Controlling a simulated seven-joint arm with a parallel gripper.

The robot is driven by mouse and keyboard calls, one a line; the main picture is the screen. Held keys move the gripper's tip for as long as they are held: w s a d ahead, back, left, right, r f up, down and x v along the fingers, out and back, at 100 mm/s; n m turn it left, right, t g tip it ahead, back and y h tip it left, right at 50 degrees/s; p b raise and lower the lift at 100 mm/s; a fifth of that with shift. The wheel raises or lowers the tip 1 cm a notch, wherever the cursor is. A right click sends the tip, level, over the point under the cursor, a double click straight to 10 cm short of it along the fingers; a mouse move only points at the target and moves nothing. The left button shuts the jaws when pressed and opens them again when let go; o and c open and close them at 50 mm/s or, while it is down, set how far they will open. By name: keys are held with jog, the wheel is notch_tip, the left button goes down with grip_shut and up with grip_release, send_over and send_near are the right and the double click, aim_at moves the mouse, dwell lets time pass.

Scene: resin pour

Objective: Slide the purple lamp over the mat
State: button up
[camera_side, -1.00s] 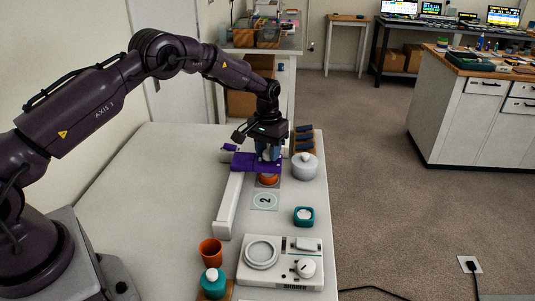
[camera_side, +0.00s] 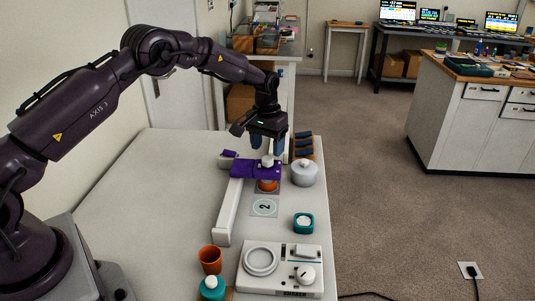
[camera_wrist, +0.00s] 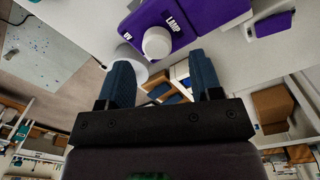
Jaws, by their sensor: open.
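The purple lamp (camera_side: 243,169) is a flat head with a white knob (camera_side: 267,162) on top, at the far end of a white rail (camera_side: 229,210). It overhangs an orange cup (camera_side: 268,186) on a grey mat. A pale mat marked "2" (camera_side: 265,207) lies bare just in front. My gripper (camera_side: 268,145) is open and empty above and behind the knob, apart from it. In the wrist view the lamp (camera_wrist: 205,15), labelled "UV LAMP", and its knob (camera_wrist: 157,42) lie beyond my open fingers (camera_wrist: 163,70).
The table's left side is clear.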

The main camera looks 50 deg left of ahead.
notch_tip(320, 180, up, 10)
jog(key=shift+a+f, duration=0.2)
jog(key=s+d+r+m+t, duration=0.1)
jog(key=s+d+r+t, duration=0.1)
jog(key=s, duration=0.9)
jog(key=s+d+r+m+t, duration=0.1)
jog(key=s+d+r, duration=0.3)
jog(key=s+r, duration=0.3)
jog(key=s+d+r+m+t, duration=0.1)
jog(key=s+r, duration=0.4)
jog(key=s, duration=1.1)
jog(key=shift+s+d+r+m+t, duration=0.2)
jog(key=shift+s+d+m+t, duration=0.1)
jog(key=shift+d+t, duration=0.65)
